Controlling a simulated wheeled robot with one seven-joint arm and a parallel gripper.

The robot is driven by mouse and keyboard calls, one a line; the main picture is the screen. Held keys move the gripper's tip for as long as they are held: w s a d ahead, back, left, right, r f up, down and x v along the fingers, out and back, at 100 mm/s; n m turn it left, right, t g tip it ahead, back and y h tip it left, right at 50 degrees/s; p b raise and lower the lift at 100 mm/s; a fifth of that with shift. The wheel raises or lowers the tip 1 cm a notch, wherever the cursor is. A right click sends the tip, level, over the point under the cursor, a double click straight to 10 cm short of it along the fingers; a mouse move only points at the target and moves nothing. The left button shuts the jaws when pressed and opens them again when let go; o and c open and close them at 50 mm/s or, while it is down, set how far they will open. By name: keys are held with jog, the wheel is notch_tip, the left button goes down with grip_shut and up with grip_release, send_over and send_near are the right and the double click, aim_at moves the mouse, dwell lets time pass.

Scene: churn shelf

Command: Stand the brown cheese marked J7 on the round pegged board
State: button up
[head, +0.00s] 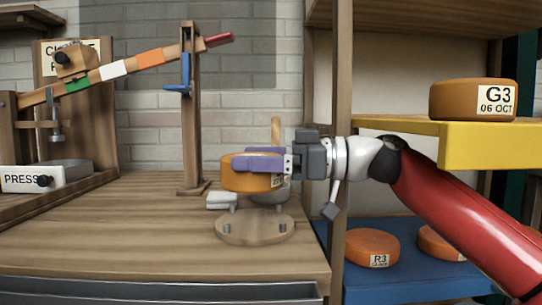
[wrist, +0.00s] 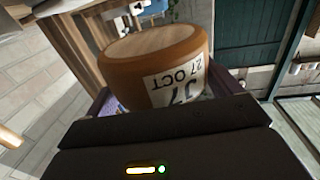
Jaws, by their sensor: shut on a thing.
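The brown cheese (head: 238,181) is held flat by my gripper (head: 246,163) over the bench. In the wrist view the cheese (wrist: 150,55) shows its label, J7 and 27 OCT, partly cut off at the bottom. My gripper's purple fingers are shut around the cheese's sides. The round pegged board (head: 254,236) lies on the bench near its front right edge, with small dark pegs visible. The cheese appears above the board, with a visible gap; how far over its centre it is I cannot tell.
A light grey block (head: 221,201) and a grey object with a wooden handle (head: 275,131) stand close by the board. A wooden lever press (head: 60,120) is at left. A shelf post (head: 341,120) rises just right. Cheese G3 (head: 470,99) and cheese R3 (head: 371,247) sit on shelves.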

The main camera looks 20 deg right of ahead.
jog(key=shift+f+b, duration=1.85)
jog(key=shift+f, duration=0.55)
jog(key=shift+f, duration=0.6)
jog(key=o, duration=1)
